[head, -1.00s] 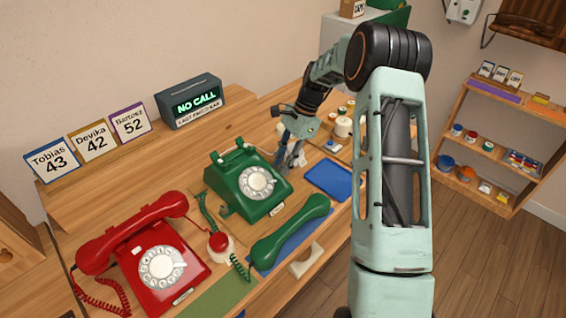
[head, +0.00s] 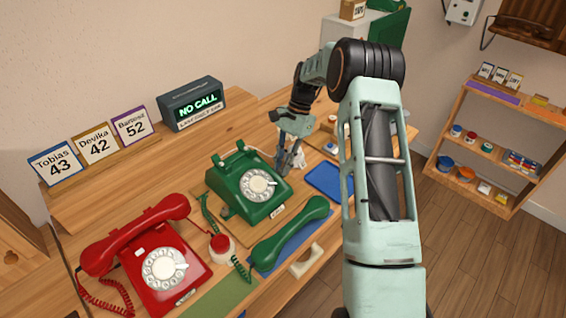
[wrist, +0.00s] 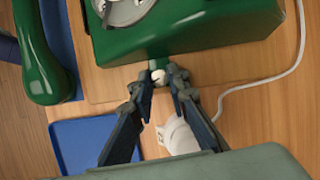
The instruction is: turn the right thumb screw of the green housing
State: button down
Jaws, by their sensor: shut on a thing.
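The green housing is the green dial phone (head: 245,190) on the desk, its handset (head: 290,232) lying off in front. In the wrist view the housing's green side (wrist: 190,30) fills the top. A small pale round screw head (wrist: 158,77) sticks out of that side, between my fingertips. My gripper (wrist: 160,75) is shut on this thumb screw, close against the housing. In the head view my gripper (head: 288,166) is at the phone's right side, and the screw is hidden there. How far the screw is turned cannot be told.
A white object (wrist: 180,136) lies beside my right finger in the wrist view. A blue tray (head: 325,180) is just right of the phone. A white cord (wrist: 265,80) runs nearby. A red phone (head: 155,255) stands at the left front. Bare floor lies right of the desk.

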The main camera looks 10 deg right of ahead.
jog(key=n+h, duration=0.1)
jog(key=n, duration=0.2)
jog(key=shift+w+a+n+g+p, duration=0.1)
jog(key=shift+w+n+g+p, duration=0.05)
jog(key=shift+n+g+p, duration=0.2)
jog(key=shift+a+n+g+h, duration=0.1)
jog(key=shift+n+g+h, duration=0.4)
jog(key=shift+n, duration=1.15)
jog(key=c, duration=1.8)
grip_release()
jog(key=shift+c, duration=0.2)
jog(key=a+v, duration=0.1)
jog(key=v, duration=0.7)
jog(key=shift+d, duration=0.45)
jog(key=shift+r, duration=0.1)
jog(key=shift+c, duration=0.3)
